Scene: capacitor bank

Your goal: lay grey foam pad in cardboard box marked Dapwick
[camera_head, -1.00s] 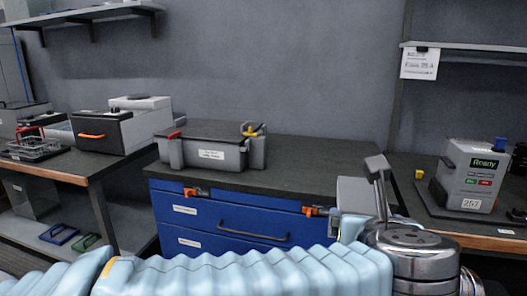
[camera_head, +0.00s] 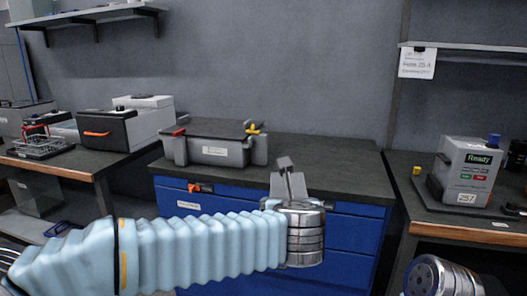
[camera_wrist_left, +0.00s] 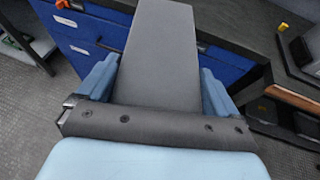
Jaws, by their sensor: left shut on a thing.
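My left gripper (camera_head: 287,185) is in front of the blue drawer cabinet, at the end of my pale blue sleeved arm. In the left wrist view the grey foam pad (camera_wrist_left: 160,55) is a flat, long grey piece between the two blue fingers of my left gripper (camera_wrist_left: 158,88). The gripper is shut on it, and the pad sticks out forward from the fingers. No cardboard box marked Dapwick is in view. My right gripper is not in view.
A grey lidded bin (camera_head: 212,150) stands on the dark top of the blue drawer cabinet (camera_head: 352,235); the top right of it is clear. A white and black device (camera_head: 125,130) is on the left bench. A device labelled Ready (camera_head: 465,175) is on the right bench.

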